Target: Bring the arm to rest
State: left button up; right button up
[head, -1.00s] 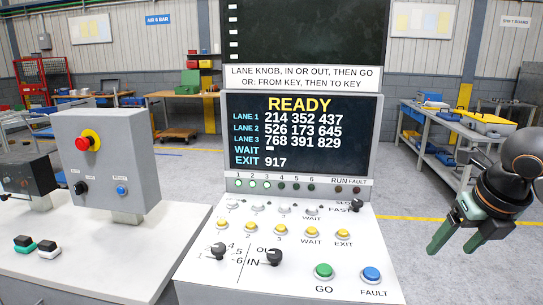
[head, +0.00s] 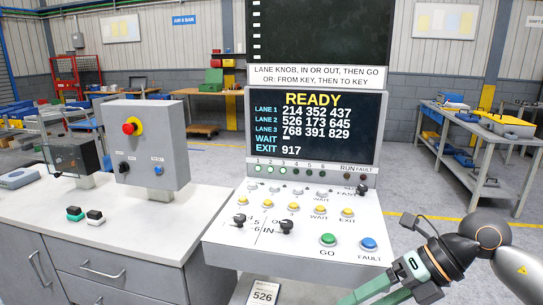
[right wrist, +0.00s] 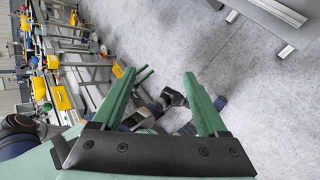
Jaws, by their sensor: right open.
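My right gripper (head: 362,298) is at the bottom right of the head view, in front of the console's right corner, fingers pointing left. In the right wrist view the gripper (right wrist: 160,82) has its two green fingers spread apart with nothing held between them. Another pair of green fingers (right wrist: 143,76), which looks like my left gripper, shows small beyond them; its opening is unclear. The control console (head: 300,225) has its screen (head: 313,128) reading READY, with lane numbers. No finger visibly touches the console.
A grey box with a red emergency button (head: 132,127) stands on the white-topped cabinet (head: 130,240) at left. The console carries a green GO button (head: 327,240), a blue FAULT button (head: 368,243) and black knobs. A shelf table (head: 470,125) stands at right. Grey floor lies between.

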jog(key=s+a+r+m+t+y, duration=0.15)
jog(key=a+m+y, duration=0.25)
jog(key=a+y, duration=0.55)
jog(key=w+d+f+m+t+h+p, duration=0.1)
jog(key=w+d+f+m+t+h, duration=0.15)
jog(key=f+m+t+h, duration=0.65)
jog(key=w+d+f+m+t+h, duration=0.15)
jog(key=d+f+m+t, duration=0.35)
jog(key=m, duration=1)
jog(key=s+f+m+g+h, duration=0.2)
jog(key=s+f+m+g, duration=0.2)
jog(key=s+f, duration=0.4)
jog(key=s+f+m+g+h, duration=0.3)
jog(key=s+f, duration=0.5)
jog(key=f, duration=0.5)
jog(key=shift+s+m+g+h+p, duration=0.3)
jog(key=shift+m+g+p, duration=0.1)
jog(key=shift+g, duration=0.15)
